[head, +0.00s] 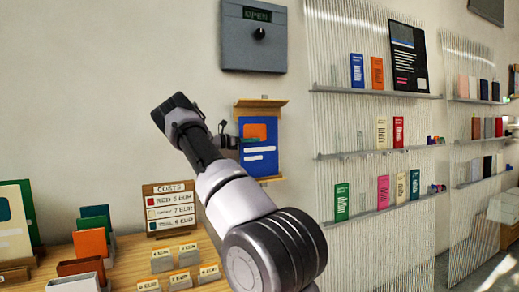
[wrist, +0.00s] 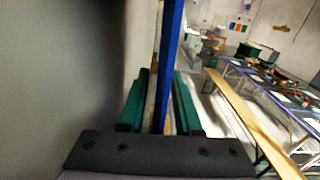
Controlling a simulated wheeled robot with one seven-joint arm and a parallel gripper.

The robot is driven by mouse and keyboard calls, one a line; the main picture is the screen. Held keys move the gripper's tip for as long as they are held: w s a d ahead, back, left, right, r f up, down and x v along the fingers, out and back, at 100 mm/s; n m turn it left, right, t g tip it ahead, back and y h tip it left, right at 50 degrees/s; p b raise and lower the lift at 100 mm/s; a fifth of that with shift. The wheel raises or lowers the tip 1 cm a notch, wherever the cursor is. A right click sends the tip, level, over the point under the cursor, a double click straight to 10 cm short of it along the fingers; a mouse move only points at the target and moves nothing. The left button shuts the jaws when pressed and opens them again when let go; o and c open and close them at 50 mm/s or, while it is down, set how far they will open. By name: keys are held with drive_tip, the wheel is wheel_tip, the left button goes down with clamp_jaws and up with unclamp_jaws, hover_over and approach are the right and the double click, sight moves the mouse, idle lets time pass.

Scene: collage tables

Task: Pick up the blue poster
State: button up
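The blue poster (head: 258,164), with an orange block and white marks, is upright against the wall between an upper and a lower wooden ledge. My gripper (head: 229,139) is at the poster's left edge in the head view; its fingers are small and dark there. In the wrist view the poster shows edge-on as a thin blue strip (wrist: 169,60) running between the two green fingers of my gripper (wrist: 162,75). The fingers stand apart, with a gap beside the strip on the left, so the gripper looks open around the edge.
A grey box marked OPEN (head: 254,45) hangs above the poster. A wooden table (head: 125,263) with a cost sign (head: 170,208) and card holders is below left. Wall shelves (head: 375,93) with booklets are to the right. The wall is close on the left in the wrist view.

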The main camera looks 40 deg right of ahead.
clamp_jaws()
idle(0.4)
